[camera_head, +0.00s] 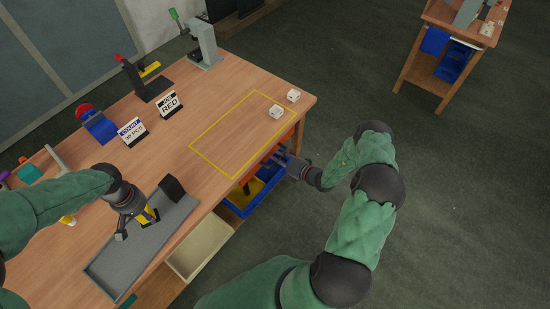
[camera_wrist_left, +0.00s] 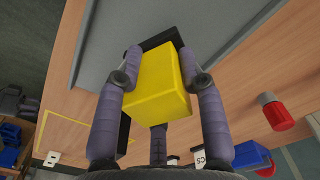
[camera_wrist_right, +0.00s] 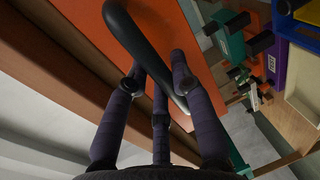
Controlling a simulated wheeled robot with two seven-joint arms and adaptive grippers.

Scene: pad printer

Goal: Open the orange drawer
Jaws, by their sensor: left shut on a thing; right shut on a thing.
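The orange drawer front (camera_wrist_right: 165,60) with its curved black handle (camera_wrist_right: 135,45) fills the middle of the right wrist view. In the head view, only a sliver of orange (camera_head: 286,136) shows under the table's right edge. My right gripper (camera_wrist_right: 155,85) is shut on the handle; it also shows in the head view (camera_head: 285,163), beside the table edge. I cannot tell whether the drawer is pulled out. My left gripper (camera_head: 147,214) is shut on a yellow block (camera_wrist_left: 158,85) over the grey tray (camera_head: 115,262).
Blue (camera_head: 239,207) and cream (camera_head: 204,244) bins sit below the table edge. Signs reading COUNT (camera_head: 131,131) and JOB RED (camera_head: 170,104) stand on the table.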

